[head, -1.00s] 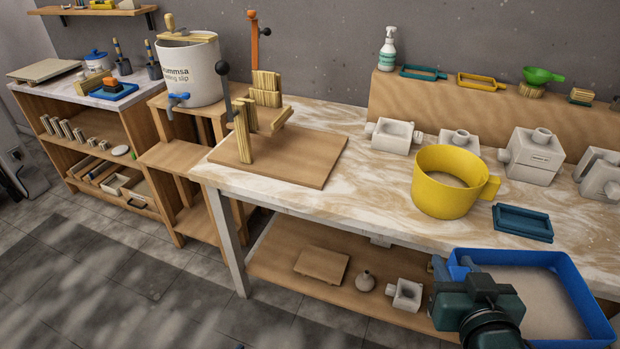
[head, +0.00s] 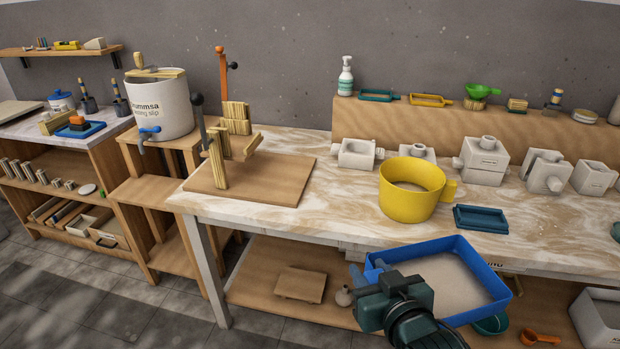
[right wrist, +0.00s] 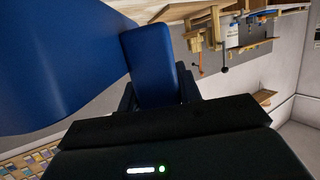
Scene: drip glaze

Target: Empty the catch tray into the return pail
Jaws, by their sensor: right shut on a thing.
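The blue catch tray (head: 501,299) holds a flat layer of pale grey-beige slip (head: 445,280). It is in the air in front of the bench, roughly level. My right gripper (head: 398,286) is shut on the tray at its near left side. In the right wrist view a blue handle (right wrist: 150,65) sits between the fingers, beside the large blue tray wall (right wrist: 60,60). My left gripper is not in view.
The marbled bench top (head: 340,215) has a small teal tray (head: 493,219) right of the pail and white moulds (head: 482,160) behind. A wooden board with a stand (head: 250,185) is at left. A white slip bucket (head: 160,105) stands farther left. A lower shelf (head: 260,270) lies below.

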